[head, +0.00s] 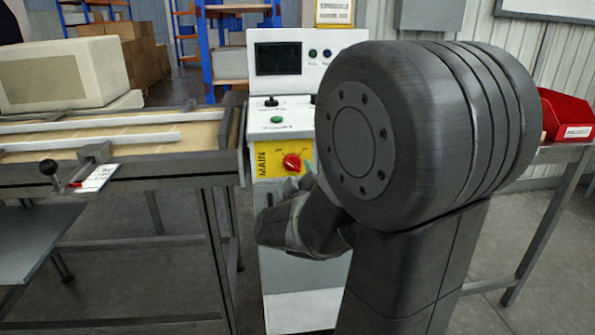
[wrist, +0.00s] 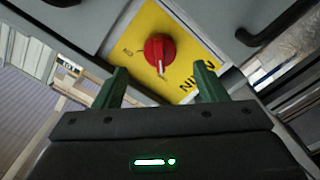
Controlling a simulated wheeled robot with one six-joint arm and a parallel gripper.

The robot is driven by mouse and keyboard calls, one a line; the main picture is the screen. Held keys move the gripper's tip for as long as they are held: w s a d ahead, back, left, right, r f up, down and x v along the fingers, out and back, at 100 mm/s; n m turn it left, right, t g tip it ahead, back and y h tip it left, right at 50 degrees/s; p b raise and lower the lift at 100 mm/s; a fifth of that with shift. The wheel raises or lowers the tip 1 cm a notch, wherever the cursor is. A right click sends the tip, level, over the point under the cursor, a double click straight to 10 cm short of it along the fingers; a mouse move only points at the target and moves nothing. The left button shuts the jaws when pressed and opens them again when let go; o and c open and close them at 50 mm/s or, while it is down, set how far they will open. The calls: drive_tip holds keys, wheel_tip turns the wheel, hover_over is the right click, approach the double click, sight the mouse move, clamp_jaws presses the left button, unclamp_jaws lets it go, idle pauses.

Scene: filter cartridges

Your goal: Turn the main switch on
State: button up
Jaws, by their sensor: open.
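The main switch (head: 292,161) is a red rotary knob on a yellow plate (head: 262,166) marked MAIN, on the front of a white control cabinet. In the wrist view the red knob (wrist: 159,54) sits on the yellow plate (wrist: 150,20), with its white pointer mark toward my gripper. My gripper (wrist: 160,85) is open, its two green fingers apart, one to each side below the knob in the picture, with nothing between them. The knob appears beyond the fingertips, and I see no contact. In the head view my arm hides most of the gripper and the plate's right part.
A conveyor table (head: 120,165) stands close on the left. A red bin (head: 567,117) sits on a table at right. Grey floor shows between them.

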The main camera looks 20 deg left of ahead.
sight(294, 168)
drive_tip(key=x, duration=0.5)
drive_tip(key=shift+w+a+b, duration=0.15)
drive_tip(key=shift+w+b, duration=0.15)
drive_tip(key=c, duration=1)
